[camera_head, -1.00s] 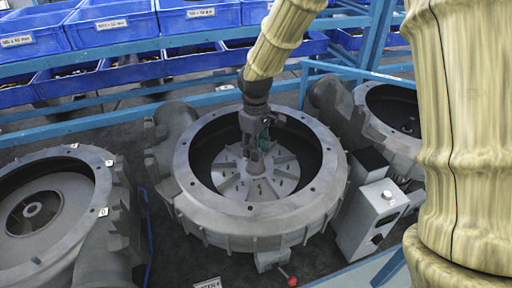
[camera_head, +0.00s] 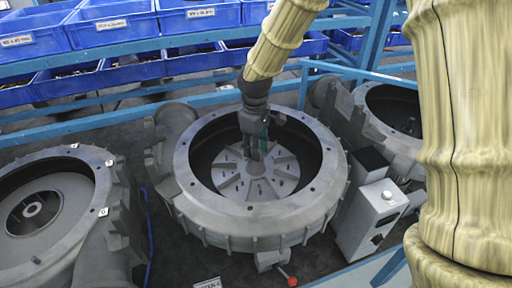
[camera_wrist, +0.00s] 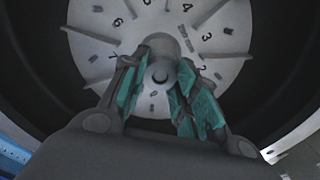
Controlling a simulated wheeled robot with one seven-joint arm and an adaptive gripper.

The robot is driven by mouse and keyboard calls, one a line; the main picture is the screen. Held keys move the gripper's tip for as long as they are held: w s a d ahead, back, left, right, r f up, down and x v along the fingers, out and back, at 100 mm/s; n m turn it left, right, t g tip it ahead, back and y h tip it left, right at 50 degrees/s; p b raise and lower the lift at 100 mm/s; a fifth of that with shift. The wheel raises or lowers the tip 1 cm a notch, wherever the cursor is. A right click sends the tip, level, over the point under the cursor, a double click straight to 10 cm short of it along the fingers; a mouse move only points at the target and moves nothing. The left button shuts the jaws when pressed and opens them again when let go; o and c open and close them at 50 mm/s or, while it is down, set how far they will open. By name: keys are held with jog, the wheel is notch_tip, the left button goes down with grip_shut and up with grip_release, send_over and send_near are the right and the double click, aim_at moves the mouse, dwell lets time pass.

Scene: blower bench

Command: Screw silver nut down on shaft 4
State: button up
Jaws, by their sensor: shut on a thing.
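The open blower housing at the centre (camera_head: 190,190) holds a silver finned impeller disc (camera_head: 285,181) inside its dark bore. My gripper (camera_head: 256,156) points down over the disc's hub. In the wrist view, my gripper (camera_wrist: 160,82) has its teal-padded fingers closed around a small round grey piece, the silver nut (camera_wrist: 160,74), at the shaft in the hub. The fingers hide its sides, so its thread and its height on the shaft cannot be told. The impeller also shows in the wrist view (camera_wrist: 95,45) with numbers around its face.
Another blower housing (camera_head: 107,178) stands at left and one more (camera_head: 358,108) at right. A grey control box (camera_head: 372,212) and a red-knobbed lever (camera_head: 291,281) sit close by the centre housing. Blue bins (camera_head: 110,26) line the back behind a blue rail (camera_head: 90,104).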

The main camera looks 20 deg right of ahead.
jog(key=m, duration=1.2)
jog(key=shift+m, duration=0.4)
jog(key=m, duration=1)
jog(key=shift+m, duration=0.3)
jog(key=o, duration=0.8)
